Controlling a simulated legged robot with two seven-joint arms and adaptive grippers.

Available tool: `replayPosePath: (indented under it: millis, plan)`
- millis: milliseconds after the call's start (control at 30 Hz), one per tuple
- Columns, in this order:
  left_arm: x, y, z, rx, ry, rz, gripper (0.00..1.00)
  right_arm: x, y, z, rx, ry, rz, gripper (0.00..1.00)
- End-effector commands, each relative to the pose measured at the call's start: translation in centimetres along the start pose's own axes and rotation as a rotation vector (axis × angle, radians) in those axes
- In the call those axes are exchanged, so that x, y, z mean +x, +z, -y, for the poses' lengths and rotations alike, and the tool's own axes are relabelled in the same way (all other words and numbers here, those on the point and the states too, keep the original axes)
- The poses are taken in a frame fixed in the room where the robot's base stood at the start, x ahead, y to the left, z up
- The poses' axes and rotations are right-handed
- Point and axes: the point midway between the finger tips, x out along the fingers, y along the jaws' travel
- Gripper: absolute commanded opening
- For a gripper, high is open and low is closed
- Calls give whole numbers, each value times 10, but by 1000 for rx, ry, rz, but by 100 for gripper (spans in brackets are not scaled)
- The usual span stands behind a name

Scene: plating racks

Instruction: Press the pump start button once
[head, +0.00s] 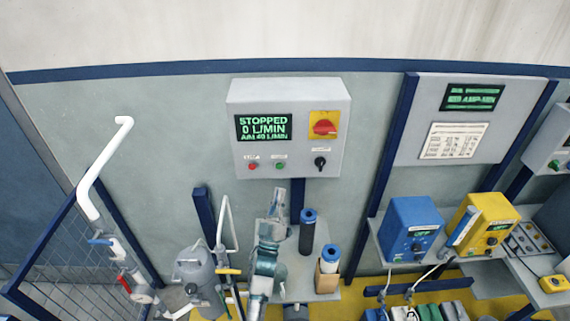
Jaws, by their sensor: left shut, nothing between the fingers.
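A grey pump control box (288,90) is on the wall at the centre. Its display (264,128) reads STOPPED, 0 L/MIN, with a line below that looks like AIM 40 L/MIN. Under the display are a red button (252,166) and a green button (280,165); their small labels are too blurred to read. A black knob (320,162) and a red rotary switch (323,127) on a yellow plate are at its right. My left gripper (278,193) is shut and empty, pointing up, just below the green button in the picture. I cannot tell its distance from the box.
A grey pump-like unit (195,270) and white pipe (104,160) are left. Blue (410,222) and yellow (482,228) units sit on a shelf at right.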

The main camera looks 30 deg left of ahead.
Motion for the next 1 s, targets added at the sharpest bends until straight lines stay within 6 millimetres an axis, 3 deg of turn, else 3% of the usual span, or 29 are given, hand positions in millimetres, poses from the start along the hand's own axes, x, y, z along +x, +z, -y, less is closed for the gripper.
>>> replayPosePath:
  millis: [367, 1000]
  plan:
    - [3, 5, 4, 0, 0, 3, 0, 3, 0, 0, 0, 1, 2, 0]
    - [55, 43, 42, 0, 0, 2, 0, 34, 3, 2, 1, -1, 3, 0]
